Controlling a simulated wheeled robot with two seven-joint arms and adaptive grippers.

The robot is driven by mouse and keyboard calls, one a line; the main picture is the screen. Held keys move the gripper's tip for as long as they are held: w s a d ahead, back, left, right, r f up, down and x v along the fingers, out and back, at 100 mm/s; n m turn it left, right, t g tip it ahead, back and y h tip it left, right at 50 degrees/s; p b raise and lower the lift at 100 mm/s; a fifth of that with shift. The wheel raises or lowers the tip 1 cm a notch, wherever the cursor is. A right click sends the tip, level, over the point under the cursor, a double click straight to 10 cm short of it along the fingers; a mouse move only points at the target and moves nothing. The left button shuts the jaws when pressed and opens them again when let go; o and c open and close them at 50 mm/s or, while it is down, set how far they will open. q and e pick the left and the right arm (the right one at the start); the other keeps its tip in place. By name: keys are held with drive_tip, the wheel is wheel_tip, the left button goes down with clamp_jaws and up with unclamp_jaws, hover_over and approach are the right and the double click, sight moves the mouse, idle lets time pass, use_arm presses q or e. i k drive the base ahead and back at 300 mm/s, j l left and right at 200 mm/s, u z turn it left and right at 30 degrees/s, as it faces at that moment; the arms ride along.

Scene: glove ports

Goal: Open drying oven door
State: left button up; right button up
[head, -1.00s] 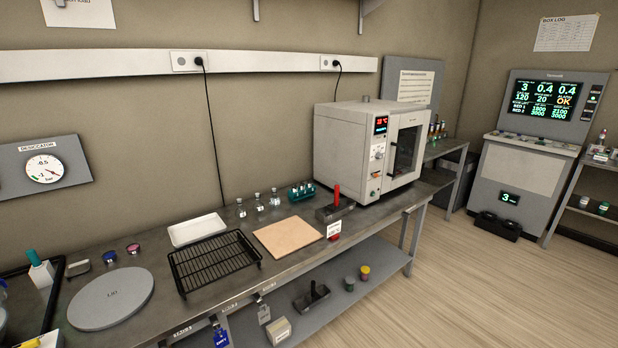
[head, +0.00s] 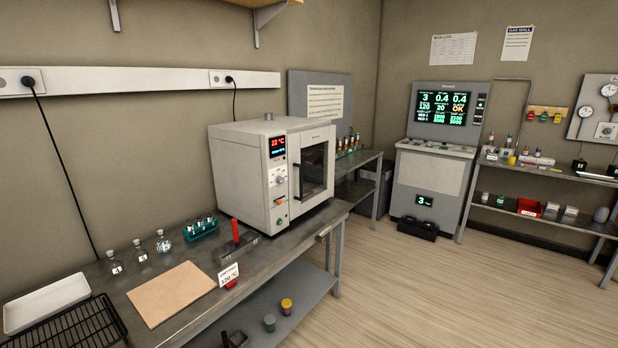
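The drying oven (head: 270,170) is a cream box standing at the far right end of the steel bench, in the middle of the head view. Its door (head: 312,165) has a dark window and looks shut. A dark vertical handle shows on the door's left part. A control panel with a red lit display (head: 278,145) and several knobs is left of the door. Neither of my grippers is in view.
The steel bench (head: 190,330) carries a tan board (head: 170,292), a white tray (head: 47,302), a black rack (head: 70,328), flasks, a teal vial rack (head: 201,229) and a red-handled block (head: 237,243). Open wooden floor (head: 430,290) lies right of the bench.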

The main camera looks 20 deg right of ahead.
sight(297, 206)
drive_tip(key=i+l, duration=0.15)
drive_tip(key=l, duration=0.25)
drive_tip(key=i+l, duration=0.15)
drive_tip(key=l, duration=0.25)
drive_tip(key=i+l, duration=0.15)
drive_tip(key=l, duration=0.25)
drive_tip(key=i+l, duration=0.15)
drive_tip(key=l, duration=0.25)
drive_tip(key=i+l, duration=0.2)
drive_tip(key=l, duration=0.25)
drive_tip(key=i+l, duration=0.1)
drive_tip(key=l, duration=0.35)
drive_tip(key=i+l, duration=0.1)
drive_tip(key=l, duration=0.35)
drive_tip(key=i+l, duration=0.15)
drive_tip(key=l, duration=0.35)
drive_tip(key=i+l, duration=0.1)
drive_tip(key=l, duration=0.35)
drive_tip(key=i+l, duration=0.1)
drive_tip(key=l, duration=0.35)
